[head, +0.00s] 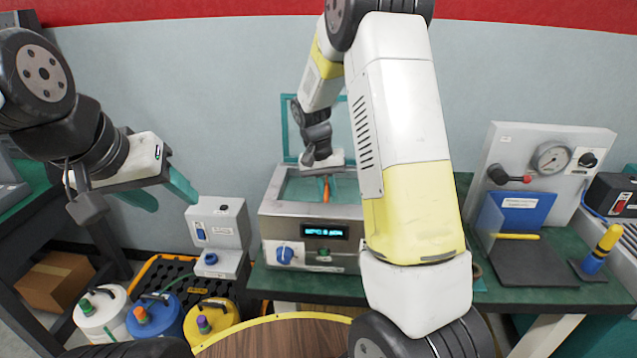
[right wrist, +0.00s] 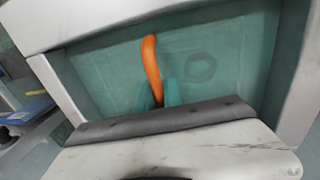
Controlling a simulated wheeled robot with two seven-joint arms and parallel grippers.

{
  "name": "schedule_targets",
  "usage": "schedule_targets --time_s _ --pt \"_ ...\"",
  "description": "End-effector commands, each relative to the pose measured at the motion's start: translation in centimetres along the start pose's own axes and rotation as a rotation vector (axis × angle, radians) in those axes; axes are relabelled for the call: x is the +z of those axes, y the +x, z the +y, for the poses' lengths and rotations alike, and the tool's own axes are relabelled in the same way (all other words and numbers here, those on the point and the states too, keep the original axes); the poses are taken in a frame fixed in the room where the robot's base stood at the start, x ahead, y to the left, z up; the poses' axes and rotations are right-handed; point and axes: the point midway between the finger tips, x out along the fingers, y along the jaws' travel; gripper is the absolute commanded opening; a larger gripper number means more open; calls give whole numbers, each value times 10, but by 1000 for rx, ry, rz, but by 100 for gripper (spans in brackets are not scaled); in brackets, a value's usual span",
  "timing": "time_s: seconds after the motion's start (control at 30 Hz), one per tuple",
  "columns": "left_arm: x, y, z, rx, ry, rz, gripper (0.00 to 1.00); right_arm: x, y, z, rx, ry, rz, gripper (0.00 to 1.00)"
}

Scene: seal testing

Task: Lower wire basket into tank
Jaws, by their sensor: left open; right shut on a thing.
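The tank (head: 275,208) is a metal box with a blue knob and a lit display, standing on the green bench. Its open top shows a teal inside, and its rim (right wrist: 60,95) also shows in the right wrist view. My right gripper (head: 324,174) reaches down over the tank's opening. Its teal fingers (right wrist: 160,94) are shut on the orange handle of the wire basket (right wrist: 151,60). The handle also shows in the head view (head: 326,189). The basket's wire body is not clearly visible. My left gripper (head: 160,192) is open and empty at the left, away from the tank.
A grey device (head: 218,232) stands left of the tank. Colored-lid containers (head: 155,318) stand low at the left. My right arm hides the tank's right side.

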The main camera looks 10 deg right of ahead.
Motion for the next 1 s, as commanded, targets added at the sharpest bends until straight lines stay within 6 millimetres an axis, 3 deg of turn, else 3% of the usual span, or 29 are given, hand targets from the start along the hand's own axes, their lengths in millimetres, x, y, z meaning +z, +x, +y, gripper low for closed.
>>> schedule_targets --time_s 1.0 --pt "0 0 0 0 0 0 52 0 10 -2 0 1 0 0"
